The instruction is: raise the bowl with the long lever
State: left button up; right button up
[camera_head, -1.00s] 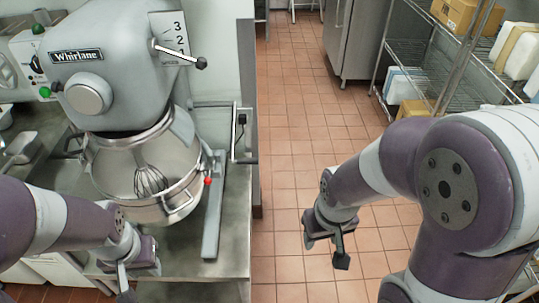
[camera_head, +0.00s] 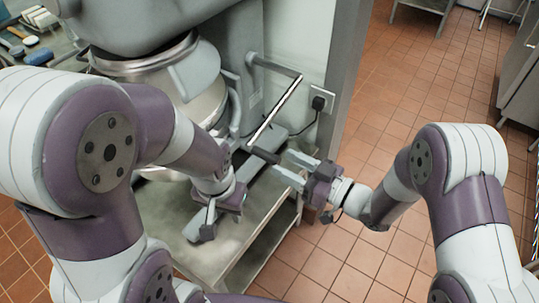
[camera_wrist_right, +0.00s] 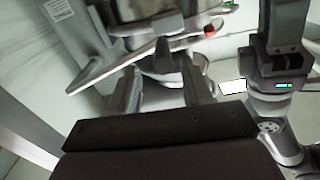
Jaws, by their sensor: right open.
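The steel mixer bowl (camera_head: 205,98) sits under the mixer head in the head view, partly hidden by my left arm.
The mixer head (camera_head: 135,22) overhangs the bowl. A steel table (camera_head: 235,235) stands below. A wall outlet with a black plug (camera_head: 318,103) is just right of the lever. Open tiled floor (camera_head: 360,262) lies to the right.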

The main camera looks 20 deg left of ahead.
aim_at(251, 147)
jog(key=x, duration=0.5)
jog(key=shift+s+a+r, duration=0.1)
jog(key=shift+s+r, duration=0.05)
jog(key=shift+s, duration=0.25)
jog(key=shift+w+a, duration=0.35)
jog(key=shift+w, duration=0.05)
jog(key=shift+s, duration=0.1)
grip_shut()
